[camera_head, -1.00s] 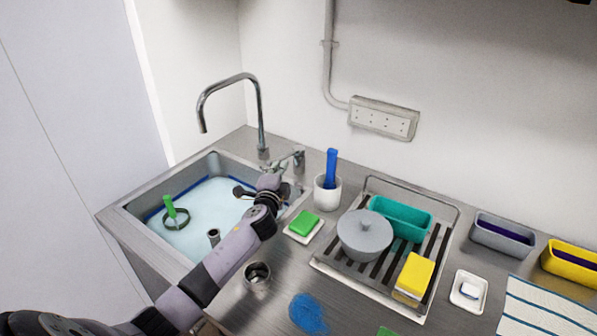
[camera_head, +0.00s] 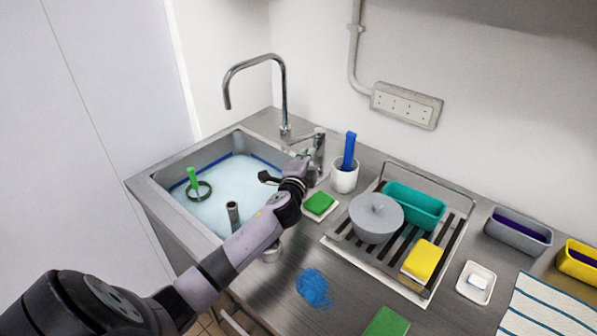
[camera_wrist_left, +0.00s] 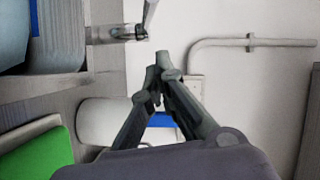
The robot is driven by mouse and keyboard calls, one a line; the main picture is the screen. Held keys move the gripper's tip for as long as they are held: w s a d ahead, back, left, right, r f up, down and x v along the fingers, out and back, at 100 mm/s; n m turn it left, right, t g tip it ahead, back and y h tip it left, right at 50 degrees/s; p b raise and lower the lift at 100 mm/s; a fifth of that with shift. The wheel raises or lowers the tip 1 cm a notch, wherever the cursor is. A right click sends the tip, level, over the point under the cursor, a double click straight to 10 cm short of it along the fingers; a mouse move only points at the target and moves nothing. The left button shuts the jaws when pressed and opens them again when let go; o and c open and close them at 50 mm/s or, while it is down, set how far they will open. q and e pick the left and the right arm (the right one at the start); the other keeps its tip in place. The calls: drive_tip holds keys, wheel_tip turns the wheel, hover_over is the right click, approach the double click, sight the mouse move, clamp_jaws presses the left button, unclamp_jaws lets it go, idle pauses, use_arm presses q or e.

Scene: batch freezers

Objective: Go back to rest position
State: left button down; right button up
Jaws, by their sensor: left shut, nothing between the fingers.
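My left gripper (camera_head: 268,178) reaches over the right rim of the sink (camera_head: 160,210), close to the tap lever (camera_head: 318,150). In the left wrist view its fingers (camera_wrist_left: 160,62) come together at the tips, shut and empty. The metal tap (camera_head: 283,95) stands behind it with its spout over the basin. The basin holds pale water, with a green-handled ring tool (camera_head: 193,178) and a grey upright pipe (camera_head: 233,214). My right gripper is not in view.
A blue scrubber (camera_head: 313,288) lies in front. The wall is behind.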

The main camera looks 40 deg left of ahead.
use_arm(q)
drive_tip(key=a+b+v, duration=0.1)
drive_tip(key=v, duration=0.6)
drive_tip(key=shift+s, duration=0.3)
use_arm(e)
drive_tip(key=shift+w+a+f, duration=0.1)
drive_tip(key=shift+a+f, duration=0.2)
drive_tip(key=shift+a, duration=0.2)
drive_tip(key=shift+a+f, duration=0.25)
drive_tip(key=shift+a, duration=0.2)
